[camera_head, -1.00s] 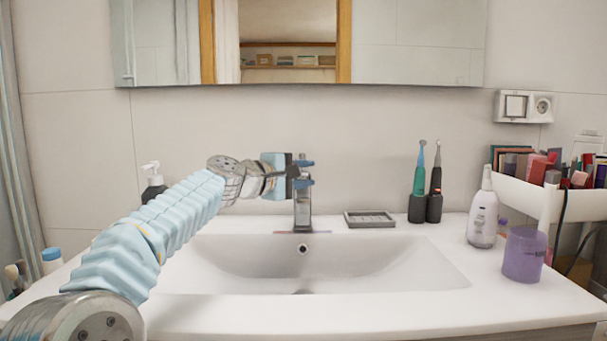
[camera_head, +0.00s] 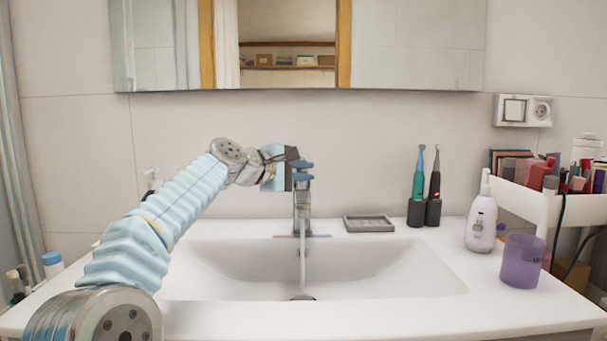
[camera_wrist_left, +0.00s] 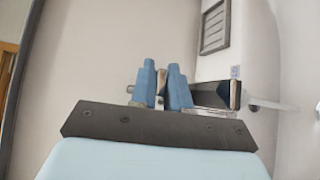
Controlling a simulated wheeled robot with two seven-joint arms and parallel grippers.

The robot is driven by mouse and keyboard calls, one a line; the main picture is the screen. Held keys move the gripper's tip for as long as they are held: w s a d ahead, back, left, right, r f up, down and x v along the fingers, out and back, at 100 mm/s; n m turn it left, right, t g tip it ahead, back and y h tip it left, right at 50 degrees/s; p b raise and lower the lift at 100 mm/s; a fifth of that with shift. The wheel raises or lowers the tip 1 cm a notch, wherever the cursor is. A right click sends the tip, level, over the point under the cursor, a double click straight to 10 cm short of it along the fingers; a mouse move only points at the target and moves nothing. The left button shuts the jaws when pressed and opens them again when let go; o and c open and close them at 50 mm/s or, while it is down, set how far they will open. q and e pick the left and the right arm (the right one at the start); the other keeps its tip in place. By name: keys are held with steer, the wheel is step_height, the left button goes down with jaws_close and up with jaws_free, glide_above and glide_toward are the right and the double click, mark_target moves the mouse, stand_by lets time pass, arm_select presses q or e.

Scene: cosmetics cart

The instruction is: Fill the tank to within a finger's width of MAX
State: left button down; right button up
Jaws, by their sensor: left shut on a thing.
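My left gripper (camera_head: 300,172) is at the top of the chrome faucet (camera_head: 302,212), shut on its lever. In the left wrist view its blue fingers (camera_wrist_left: 163,85) close around the lever, which they mostly hide. A thin water stream (camera_head: 302,262) runs from the spout into the white basin (camera_head: 400,265). The stream also shows in the left wrist view (camera_wrist_left: 275,105). A translucent purple container (camera_head: 523,262) stands upright on the counter to the right. I cannot tell whether it is the tank, and no MAX mark is readable. My right gripper is not in view.
A white pump bottle (camera_head: 482,224) stands behind the purple container. Two electric toothbrushes (camera_head: 425,205) and a grey soap dish (camera_head: 369,223) are behind the basin. A cart tray (camera_head: 535,205) full of cosmetics is at the right. The space over the basin's right half is clear.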

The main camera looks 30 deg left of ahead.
arm_select(q)
steer(key=c, duration=1.2)
jaws_free()
steer(key=shift+o, duration=0.2)
steer(key=shift+s, duration=0.1)
steer(key=b+v, duration=0.2)
steer(key=v, duration=1.1)
steer(key=shift+s, duration=0.25)
